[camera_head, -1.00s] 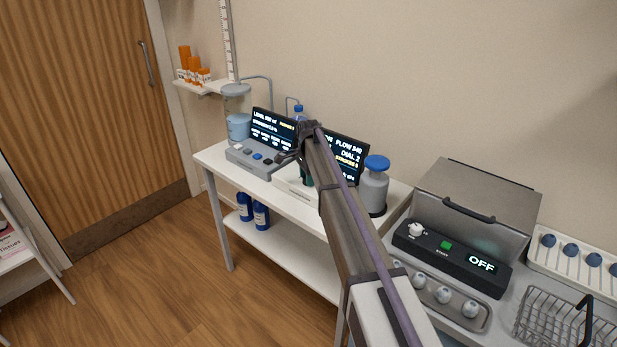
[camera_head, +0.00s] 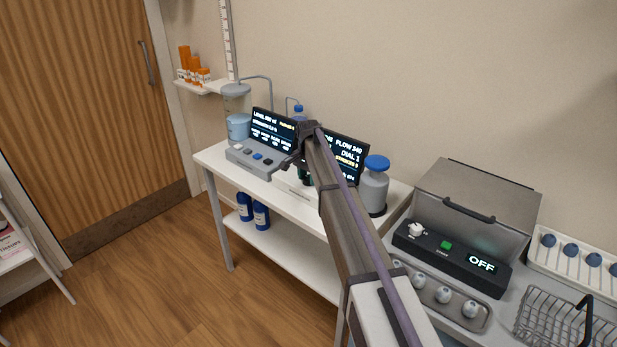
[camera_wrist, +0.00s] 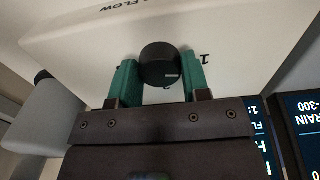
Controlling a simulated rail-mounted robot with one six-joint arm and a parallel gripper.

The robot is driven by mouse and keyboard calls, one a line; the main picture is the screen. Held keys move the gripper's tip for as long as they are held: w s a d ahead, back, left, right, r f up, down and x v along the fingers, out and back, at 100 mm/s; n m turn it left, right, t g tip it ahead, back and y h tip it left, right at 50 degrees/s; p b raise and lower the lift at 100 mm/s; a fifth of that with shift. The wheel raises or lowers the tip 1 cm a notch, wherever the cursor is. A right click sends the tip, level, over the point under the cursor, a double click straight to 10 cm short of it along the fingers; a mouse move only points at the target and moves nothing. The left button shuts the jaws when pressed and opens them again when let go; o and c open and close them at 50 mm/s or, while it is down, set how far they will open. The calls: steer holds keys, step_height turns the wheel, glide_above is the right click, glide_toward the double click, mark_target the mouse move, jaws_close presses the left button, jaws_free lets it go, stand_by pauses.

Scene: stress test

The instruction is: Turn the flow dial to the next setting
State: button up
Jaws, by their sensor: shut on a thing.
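The flow dial (camera_wrist: 160,62) is a black round knob on a white housing (camera_wrist: 240,40) in the wrist view. Its pale pointer line is at its lower right. A printed "1" is at its right, and part of another mark shows just below it. My gripper (camera_wrist: 161,78) has its green fingers shut on the dial, one on each side. In the head view my gripper (camera_head: 304,177) is over the white table and my arm hides the dial. The right-hand screen (camera_head: 348,155) reads "FLOW 340" and "DIAL 1".
A grey button console (camera_head: 250,158) with a screen stands left of my gripper. A blue-capped bottle (camera_head: 374,190) stands close right of my arm.

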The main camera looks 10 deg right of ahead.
mark_target(308, 178)
steer(key=o, duration=0.9)
steer(key=shift+r, duration=0.15)
step_height(308, 178, up, 11)
steer(key=p, duration=1.1)
steer(key=s+n, duration=0.3)
steer(key=s, duration=1.1)
steer(key=s+n, duration=0.3)
steer(key=s, duration=1.1)
steer(key=s+n, duration=0.4)
steer(key=s, duration=1)
steer(key=shift+s+f, duration=0.25)
steer(key=shift+s, duration=0.05)
